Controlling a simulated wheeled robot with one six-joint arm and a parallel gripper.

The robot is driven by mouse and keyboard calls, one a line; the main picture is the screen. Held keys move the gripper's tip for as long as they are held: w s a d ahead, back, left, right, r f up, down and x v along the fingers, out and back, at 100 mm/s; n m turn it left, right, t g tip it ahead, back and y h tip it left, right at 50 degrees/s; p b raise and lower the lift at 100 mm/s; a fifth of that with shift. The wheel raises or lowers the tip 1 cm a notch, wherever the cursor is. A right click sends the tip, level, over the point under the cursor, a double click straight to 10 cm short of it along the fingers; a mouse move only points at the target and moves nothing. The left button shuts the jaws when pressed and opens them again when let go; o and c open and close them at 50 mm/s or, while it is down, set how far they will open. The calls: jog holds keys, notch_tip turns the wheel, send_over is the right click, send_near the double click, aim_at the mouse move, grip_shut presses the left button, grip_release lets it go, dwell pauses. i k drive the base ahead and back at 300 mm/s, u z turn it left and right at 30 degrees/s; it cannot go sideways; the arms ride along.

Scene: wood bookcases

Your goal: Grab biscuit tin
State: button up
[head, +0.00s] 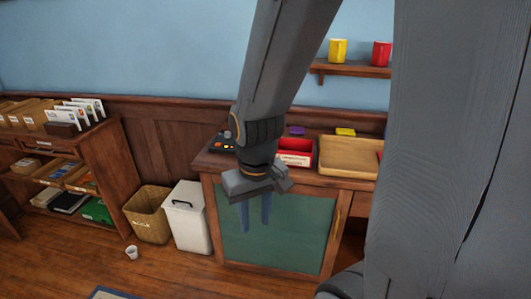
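No object in the head view is plainly recognisable as a biscuit tin. A red box with a pale label (295,151) stands on the wooden cabinet (345,185), partly behind my arm; I cannot tell whether it is the tin. My gripper (255,224) points down in front of the cabinet's green door panel (300,228). Its two bluish fingers are apart, with nothing visible between them. My arm hides part of the cabinet top.
A wooden tray (348,156) sits right of the red box. A wicker basket (150,215) and white bin (187,217) stand left of the cabinet. A small white cup (132,252) is on the floor.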

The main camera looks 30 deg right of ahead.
aim_at(296, 153)
jog(key=u, duration=0.15)
jog(key=i, duration=0.65)
jog(key=z, duration=0.8)
jog(key=i, duration=0.5)
jog(key=z, duration=0.6)
